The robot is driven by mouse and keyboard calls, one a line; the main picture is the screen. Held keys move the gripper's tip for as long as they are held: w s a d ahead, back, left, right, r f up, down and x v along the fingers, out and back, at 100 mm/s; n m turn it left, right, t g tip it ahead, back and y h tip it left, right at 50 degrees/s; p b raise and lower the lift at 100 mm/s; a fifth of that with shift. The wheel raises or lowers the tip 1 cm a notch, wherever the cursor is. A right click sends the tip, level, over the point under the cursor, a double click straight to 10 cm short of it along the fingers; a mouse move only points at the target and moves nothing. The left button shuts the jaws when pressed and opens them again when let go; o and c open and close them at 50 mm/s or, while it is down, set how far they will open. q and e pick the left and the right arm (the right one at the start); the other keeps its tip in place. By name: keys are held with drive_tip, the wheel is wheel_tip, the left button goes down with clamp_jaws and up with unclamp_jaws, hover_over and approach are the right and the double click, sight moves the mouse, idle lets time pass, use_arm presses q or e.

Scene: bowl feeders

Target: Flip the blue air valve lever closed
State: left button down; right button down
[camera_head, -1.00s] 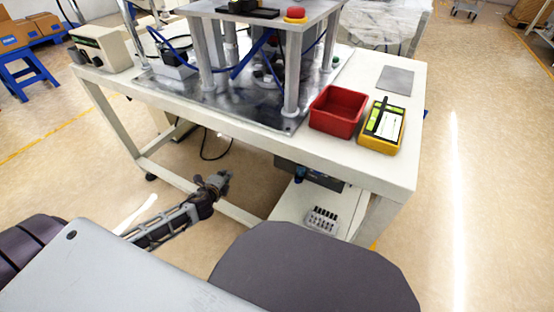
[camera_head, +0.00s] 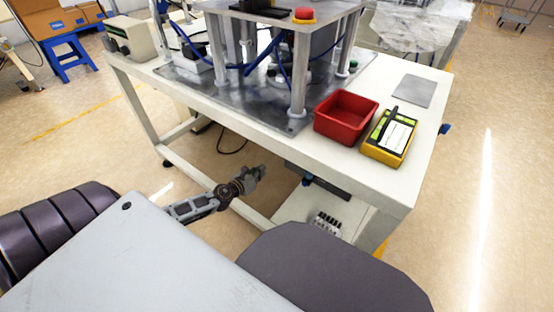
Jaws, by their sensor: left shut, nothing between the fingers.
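A small blue part (camera_head: 445,128) sticks out past the right edge of the white table. Another small blue part (camera_head: 307,181) shows under the tabletop, beside a dark box. Both are too small to tell which is the valve lever or how it is turned. My left gripper (camera_head: 260,171) is shut and empty, in front of the table's front side and below the tabletop edge. It is to the left of the blue part under the table, apart from it in the picture. My right gripper is not in view.
The white table (camera_head: 375,188) carries a metal frame with a red button (camera_head: 304,14), a red bin (camera_head: 346,117) and a yellow device (camera_head: 390,136). The dark box (camera_head: 330,186) hangs under the tabletop, above a lower shelf (camera_head: 290,208). Floor is clear on the right.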

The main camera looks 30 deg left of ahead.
use_arm(q)
drive_tip(key=shift+d+f+m, duration=0.1)
drive_tip(key=shift+d+m, duration=0.3)
drive_tip(key=shift+m, duration=0.8)
drive_tip(key=shift+w+f, duration=0.1)
drive_tip(key=w, duration=0.9)
drive_tip(key=shift+d+r, duration=0.35)
drive_tip(key=shift+r, duration=0.1)
idle(0.6)
drive_tip(key=shift+a+r+m+p, duration=0.15)
drive_tip(key=shift+r+m+p, duration=0.1)
drive_tip(key=shift+m+p, duration=0.2)
idle(0.8)
